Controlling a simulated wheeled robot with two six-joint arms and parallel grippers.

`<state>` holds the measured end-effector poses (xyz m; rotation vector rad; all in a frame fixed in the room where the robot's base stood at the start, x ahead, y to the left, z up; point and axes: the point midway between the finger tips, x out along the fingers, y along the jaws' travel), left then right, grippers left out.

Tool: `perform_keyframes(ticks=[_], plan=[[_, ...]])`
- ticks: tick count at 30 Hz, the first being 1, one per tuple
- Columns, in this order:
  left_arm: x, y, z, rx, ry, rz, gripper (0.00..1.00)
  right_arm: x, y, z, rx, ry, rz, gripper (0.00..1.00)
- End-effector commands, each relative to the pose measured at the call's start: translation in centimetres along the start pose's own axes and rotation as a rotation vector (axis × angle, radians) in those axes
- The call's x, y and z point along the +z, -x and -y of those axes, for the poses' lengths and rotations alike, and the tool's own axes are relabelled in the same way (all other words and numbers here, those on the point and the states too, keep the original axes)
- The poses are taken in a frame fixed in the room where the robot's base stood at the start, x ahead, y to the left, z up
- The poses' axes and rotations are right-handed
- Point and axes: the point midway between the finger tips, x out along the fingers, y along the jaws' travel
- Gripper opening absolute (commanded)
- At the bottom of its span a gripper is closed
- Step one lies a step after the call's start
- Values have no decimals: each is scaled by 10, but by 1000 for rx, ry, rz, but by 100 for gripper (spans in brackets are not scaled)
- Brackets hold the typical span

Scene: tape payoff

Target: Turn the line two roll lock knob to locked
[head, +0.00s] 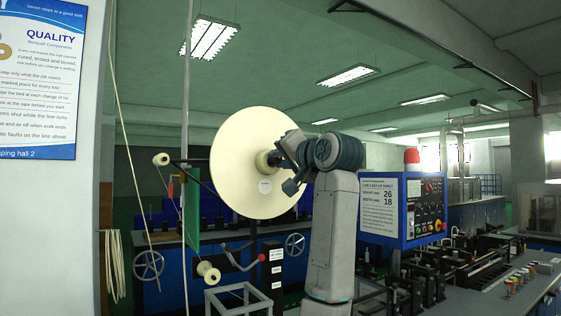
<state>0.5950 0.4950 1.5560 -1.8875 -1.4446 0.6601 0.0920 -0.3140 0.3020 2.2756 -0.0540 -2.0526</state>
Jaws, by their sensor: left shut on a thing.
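A large cream roll (240,140) stands upright on its payoff, facing me, with a small white label below its middle. The dark roll lock knob (263,161) sits at the roll's hub, partly hidden by my gripper. My left gripper (272,159) is at the hub, shut on the knob. My grey arm rises from below and covers the roll's right edge. Whether the knob points to locked or unlocked cannot be read. My right gripper is not in view.
A blue control box (402,235) with a line 2 set-up sheet (379,205) and red beacon (411,160) stands close right of my arm. A green panel (191,212), guide rollers and handwheel (148,265) are left. A machine bench lies lower right.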

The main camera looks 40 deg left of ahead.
Motion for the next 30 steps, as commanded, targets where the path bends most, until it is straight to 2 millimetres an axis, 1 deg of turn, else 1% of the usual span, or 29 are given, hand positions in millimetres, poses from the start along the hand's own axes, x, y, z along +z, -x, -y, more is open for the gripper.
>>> perform_keyframes(ticks=[1,9,17,21,22,24,30], plan=[[2,0,-2,0,-26,1,0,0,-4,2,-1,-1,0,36],[2,0,-3,-2,-243,-1,0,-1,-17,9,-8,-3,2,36],[2,0,-2,-4,-492,-5,0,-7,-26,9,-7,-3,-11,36],[2,0,-2,-6,-624,-6,0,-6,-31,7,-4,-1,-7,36],[2,0,-2,-6,-653,-7,0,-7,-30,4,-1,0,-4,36],[2,0,-2,-7,-719,-8,0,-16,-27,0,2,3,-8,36],[2,0,-2,-8,-909,-10,0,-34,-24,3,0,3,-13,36]])
